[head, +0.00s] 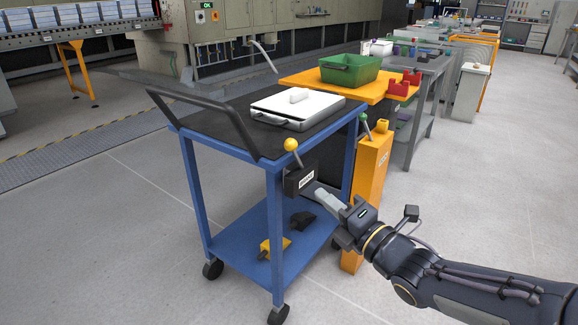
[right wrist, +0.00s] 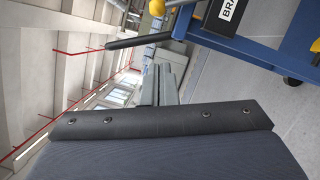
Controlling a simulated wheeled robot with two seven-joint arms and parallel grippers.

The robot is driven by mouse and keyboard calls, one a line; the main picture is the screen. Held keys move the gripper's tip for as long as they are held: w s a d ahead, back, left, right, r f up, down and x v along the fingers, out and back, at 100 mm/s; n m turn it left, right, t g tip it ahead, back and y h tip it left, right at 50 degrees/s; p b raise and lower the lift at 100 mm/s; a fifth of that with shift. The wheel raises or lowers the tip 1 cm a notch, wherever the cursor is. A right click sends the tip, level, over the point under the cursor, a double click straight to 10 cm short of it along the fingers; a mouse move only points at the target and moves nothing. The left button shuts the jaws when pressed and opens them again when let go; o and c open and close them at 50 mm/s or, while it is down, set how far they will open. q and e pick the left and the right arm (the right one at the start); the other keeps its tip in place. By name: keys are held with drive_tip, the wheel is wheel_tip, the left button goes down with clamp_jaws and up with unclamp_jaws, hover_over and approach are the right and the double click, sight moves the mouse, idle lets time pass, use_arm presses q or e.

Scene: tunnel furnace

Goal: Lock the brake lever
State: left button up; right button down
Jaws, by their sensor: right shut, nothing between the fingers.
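The brake lever (head: 296,157) is a thin rod with a yellow ball knob. It rises from a dark box with a "BRAKE" label (head: 307,182) on the end of the blue cart (head: 230,163), leaning slightly left in the head view. In the right wrist view the yellow knob (right wrist: 157,7) and part of the labelled brake box (right wrist: 228,9) show at the top edge. My right gripper (head: 319,191) is shut and empty, its tips close to the right of the box and below the knob. Whether they touch the box I cannot tell. My left gripper is out of view.
A white case (head: 297,111) lies on the cart's top, with a dark push handle (head: 205,105) at its left end. An orange post (head: 372,165) with a green-knobbed lever stands close behind my gripper. An orange table holds a green bin (head: 350,72). The right floor is open.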

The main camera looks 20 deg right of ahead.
drive_tip(key=b, duration=0.2)
approach(292, 146)
drive_tip(key=w+a+f, duration=0.2)
drive_tip(key=a, duration=0.3)
drive_tip(key=w, duration=0.1)
drive_tip(key=w+d+r, duration=0.1)
drive_tip(key=w, duration=0.2)
drive_tip(key=shift+d+r, duration=0.15)
drive_tip(key=shift+d, duration=0.15)
drive_tip(key=shift+r, duration=0.1)
drive_tip(key=shift+w+d+r+m+p, duration=0.2)
drive_tip(key=shift+r+m+p, duration=0.1)
drive_tip(key=shift+m+p, duration=0.25)
drive_tip(key=shift+w+d+r+m+p, duration=0.1)
drive_tip(key=shift+d+r+m+p, duration=0.2)
drive_tip(key=shift+p, duration=0.4)
drive_tip(key=w+d+r+m+g+p, duration=0.1)
drive_tip(key=w+d+m+p, duration=0.5)
drive_tip(key=p, duration=1.2)
drive_tip(key=shift+d+r+m+g+h, duration=0.4)
drive_tip(key=shift+d+m+g, duration=0.45)
drive_tip(key=shift+m, duration=0.5)
